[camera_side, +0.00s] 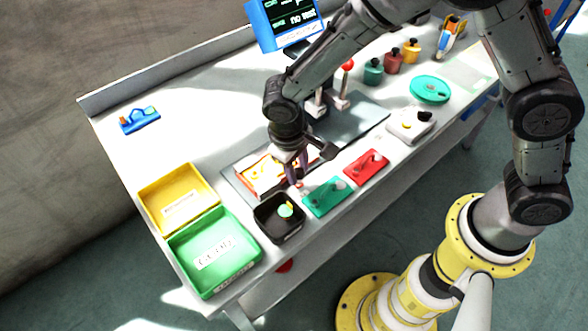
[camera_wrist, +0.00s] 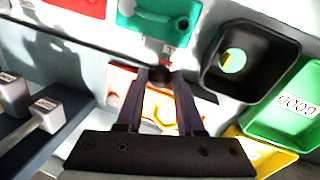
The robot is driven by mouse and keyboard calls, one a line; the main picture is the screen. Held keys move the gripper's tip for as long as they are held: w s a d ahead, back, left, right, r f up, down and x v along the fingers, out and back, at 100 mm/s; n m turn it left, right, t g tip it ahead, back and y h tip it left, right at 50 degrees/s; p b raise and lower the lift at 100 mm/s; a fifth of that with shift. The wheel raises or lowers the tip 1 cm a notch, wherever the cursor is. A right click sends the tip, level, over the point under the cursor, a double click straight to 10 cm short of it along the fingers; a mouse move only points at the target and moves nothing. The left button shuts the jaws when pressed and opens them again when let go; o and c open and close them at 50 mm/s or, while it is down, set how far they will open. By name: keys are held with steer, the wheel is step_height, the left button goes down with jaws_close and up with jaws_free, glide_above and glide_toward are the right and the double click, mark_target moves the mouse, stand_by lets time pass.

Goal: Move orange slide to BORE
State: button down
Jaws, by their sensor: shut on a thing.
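My gripper (camera_wrist: 162,76) is over the red-and-white panel (camera_side: 248,182), at its right end in the side view. In the wrist view its two dark fingers are closed about a dark round knob. Orange shapes of the slide (camera_wrist: 158,104) show between and beside the fingers, over the panel, which also shows there in red (camera_wrist: 120,80). How the knob joins the orange part is hidden. In the side view my gripper (camera_side: 298,182) covers this end of the panel. I cannot read a BORE mark in either view.
A black tray (camera_side: 268,226) with a green round piece, a green plate (camera_side: 313,206) and a red plate (camera_side: 356,175) lie close by. Yellow (camera_side: 150,207) and green (camera_side: 185,268) bins stand at the left. Grey levers (camera_wrist: 50,118) rise from a dark base.

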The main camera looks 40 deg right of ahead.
steer(key=d, duration=2.7)
steer(key=shift+w+r, duration=0.1)
steer(key=shift+r, duration=0.05)
steer(key=c, duration=0.8)
jaws_free()
steer(key=shift+c, duration=0.2)
step_height(320, 180, up, 14)
steer(key=a, duration=0.2)
steer(key=shift+s+a+f, duration=0.25)
steer(key=shift+s+a, duration=0.05)
steer(key=shift+a, duration=0.05)
steer(key=shift+r, duration=0.1)
